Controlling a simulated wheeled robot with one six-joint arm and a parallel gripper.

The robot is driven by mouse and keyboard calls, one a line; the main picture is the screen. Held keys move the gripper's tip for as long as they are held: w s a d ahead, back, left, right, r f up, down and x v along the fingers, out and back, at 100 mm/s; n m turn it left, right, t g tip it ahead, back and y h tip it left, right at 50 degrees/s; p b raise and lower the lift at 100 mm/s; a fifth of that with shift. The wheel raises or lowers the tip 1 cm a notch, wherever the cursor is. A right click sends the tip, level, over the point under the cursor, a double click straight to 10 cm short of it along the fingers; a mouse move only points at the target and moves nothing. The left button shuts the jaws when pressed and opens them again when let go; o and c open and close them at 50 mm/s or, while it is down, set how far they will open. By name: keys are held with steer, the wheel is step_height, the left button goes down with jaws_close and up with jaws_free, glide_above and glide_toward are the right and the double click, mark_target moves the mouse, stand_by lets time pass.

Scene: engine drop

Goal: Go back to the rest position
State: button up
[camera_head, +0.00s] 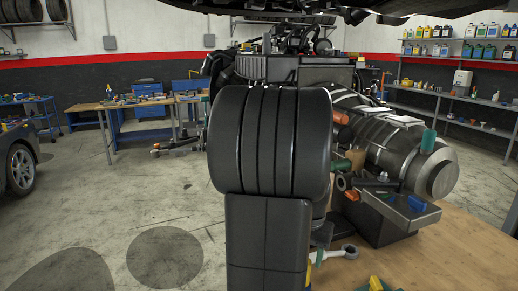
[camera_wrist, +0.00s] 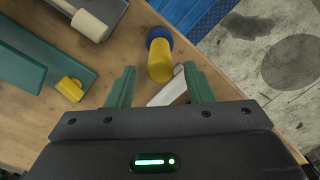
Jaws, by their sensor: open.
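My gripper (camera_wrist: 159,70) shows in the wrist view with its two green fingers spread apart. It is open and nothing is clasped between the fingers. A yellow cylinder with a blue end (camera_wrist: 160,60) lies or stands beyond the fingertips; I cannot tell whether it is upright. A pale, flat-sided piece (camera_wrist: 168,90) shows beside it, partly covered by the right finger. In the head view my large black arm parts fill the middle, and my gripper cannot be made out there.
A wooden table (camera_head: 460,250) is at the lower right, bearing a grey metal tray (camera_head: 405,212) and a wrench-like part (camera_head: 335,254). A large metal engine assembly (camera_head: 400,150) stands behind. The wrist view shows a green plate (camera_wrist: 45,85) and yellow block (camera_wrist: 69,90). Floor at left is open.

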step_height(320, 180, up, 7)
steer(key=shift+r, duration=0.1)
step_height(320, 180, down, 14)
steer(key=shift+r+p, duration=0.25)
steer(key=shift+p, duration=0.55)
steer(key=shift+w+r, duration=0.1)
steer(key=shift+r, duration=0.15)
step_height(320, 180, up, 9)
steer(key=shift+r+b, duration=0.2)
steer(key=shift+b, duration=0.45)
steer(key=shift+a+f, duration=0.15)
steer(key=shift+f, duration=0.4)
steer(key=shift+s+a+f, duration=0.3)
steer(key=shift+f, duration=0.15)
steer(key=shift+w, duration=0.1)
steer(key=shift+s, duration=0.2)
